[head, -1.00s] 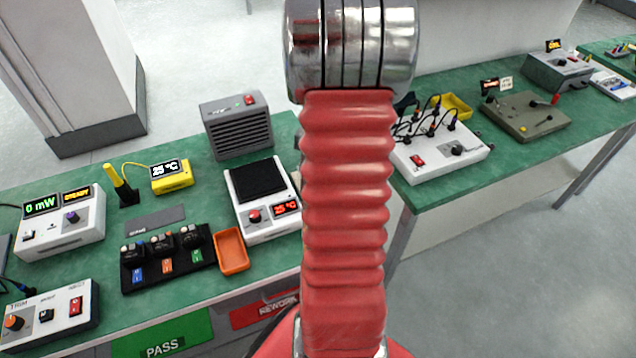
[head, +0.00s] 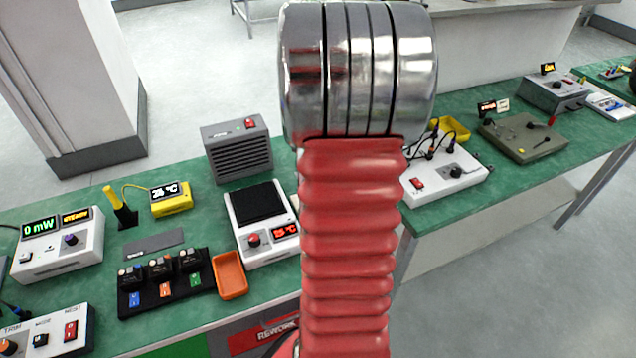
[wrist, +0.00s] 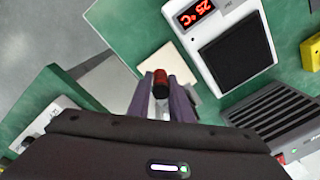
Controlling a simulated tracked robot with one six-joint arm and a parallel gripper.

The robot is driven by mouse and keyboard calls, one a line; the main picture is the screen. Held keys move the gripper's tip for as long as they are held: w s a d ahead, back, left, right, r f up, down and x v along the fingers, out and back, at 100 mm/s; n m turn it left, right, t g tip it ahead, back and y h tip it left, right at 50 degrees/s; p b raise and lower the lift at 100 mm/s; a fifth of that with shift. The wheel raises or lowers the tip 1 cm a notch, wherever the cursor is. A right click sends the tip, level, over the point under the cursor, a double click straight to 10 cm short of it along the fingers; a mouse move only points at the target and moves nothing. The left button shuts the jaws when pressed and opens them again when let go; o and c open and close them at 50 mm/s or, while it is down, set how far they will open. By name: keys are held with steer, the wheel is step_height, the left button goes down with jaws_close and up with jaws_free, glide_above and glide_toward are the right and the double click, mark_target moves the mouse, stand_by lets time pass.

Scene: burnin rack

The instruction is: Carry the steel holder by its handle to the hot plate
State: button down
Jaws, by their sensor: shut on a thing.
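The hot plate (head: 262,231) is a white box with a black square top, a red knob and a red 25 °C display. It stands on the left green bench and also shows in the wrist view (wrist: 258,22). My gripper (wrist: 161,95) is shut on a short red and dark cylinder, the handle (wrist: 160,80) of the steel holder, to the lower left of the hot plate in the wrist view. The holder's steel body is mostly hidden behind the fingers. In the head view my arm hides the gripper and holder.
A pale flat piece (wrist: 182,70) lies below the handle. A grey vented unit (head: 238,149) stands behind the hot plate. An orange tray (head: 230,275) and a black rack (head: 165,283) are at its left. A floor gap separates the benches.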

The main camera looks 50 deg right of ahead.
steer(key=shift+w+a, duration=0.35)
steer(key=shift+w, duration=0.1)
steer(key=w+a+r, duration=0.4)
steer(key=w+a, duration=0.5)
steer(key=w, duration=0.2)
steer(key=shift+w+a+r, duration=0.3)
steer(key=shift+a, duration=0.1)
steer(key=shift+f, duration=3.15)
